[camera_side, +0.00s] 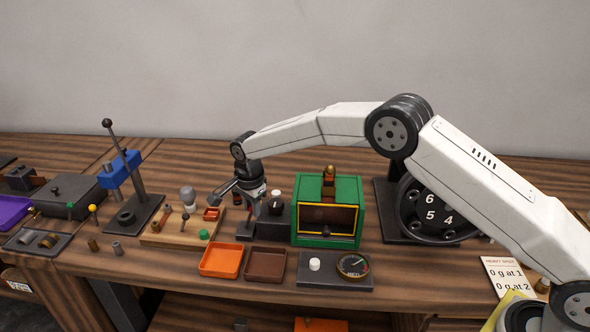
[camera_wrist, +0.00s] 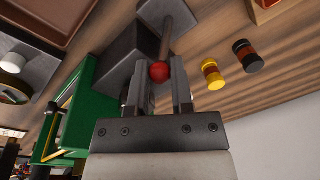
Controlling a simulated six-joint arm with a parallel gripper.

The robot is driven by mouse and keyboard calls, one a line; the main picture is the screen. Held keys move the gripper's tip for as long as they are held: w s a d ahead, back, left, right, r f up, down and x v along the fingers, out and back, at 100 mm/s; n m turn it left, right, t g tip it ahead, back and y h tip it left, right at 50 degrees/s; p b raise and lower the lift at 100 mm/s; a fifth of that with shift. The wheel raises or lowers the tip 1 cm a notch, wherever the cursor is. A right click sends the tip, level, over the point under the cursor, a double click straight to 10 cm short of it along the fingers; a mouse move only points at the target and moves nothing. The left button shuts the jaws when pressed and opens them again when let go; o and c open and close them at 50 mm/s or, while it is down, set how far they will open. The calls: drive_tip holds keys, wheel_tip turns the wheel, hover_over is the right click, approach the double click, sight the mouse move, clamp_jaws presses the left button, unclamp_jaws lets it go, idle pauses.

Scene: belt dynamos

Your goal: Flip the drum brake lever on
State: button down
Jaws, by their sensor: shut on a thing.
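The drum brake lever (camera_wrist: 167,40) shows in the wrist view as a thin rod with a red ball knob (camera_wrist: 159,72), rising from a grey base beside a dark block (camera_wrist: 130,52). My gripper (camera_wrist: 159,84) is shut on the red knob, one finger on each side of it. In the side view my gripper (camera_side: 255,201) is low over the dark block (camera_side: 272,227), just left of the green housing (camera_side: 328,240).
The green housing (camera_wrist: 87,85) stands close beside my gripper. A yellow spool (camera_wrist: 212,74) and a dark spool (camera_wrist: 248,56) stand nearby. Orange (camera_side: 221,274) and brown (camera_side: 266,277) trays lie in front. A wooden board (camera_side: 160,239) with small parts is at left.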

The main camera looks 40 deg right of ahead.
drive_tip(key=shift+w+a, duration=0.25)
drive_tip(key=shift+w, duration=0.05)
drive_tip(key=shift+w+a+r+g+h, duration=0.1)
drive_tip(key=shift+a+r+g+h, duration=0.05)
drive_tip(key=shift+g+h, duration=0.35)
drive_tip(key=c, duration=0.8)
unclamp_jaws()
drive_tip(key=shift+a+r, duration=0.2)
drive_tip(key=shift+r, duration=1.1)
drive_tip(key=shift+a+r, duration=0.15)
drive_tip(key=shift+r, duration=1.1)
drive_tip(key=shift+a+r, duration=0.2)
drive_tip(key=shift+r, duration=1.1)
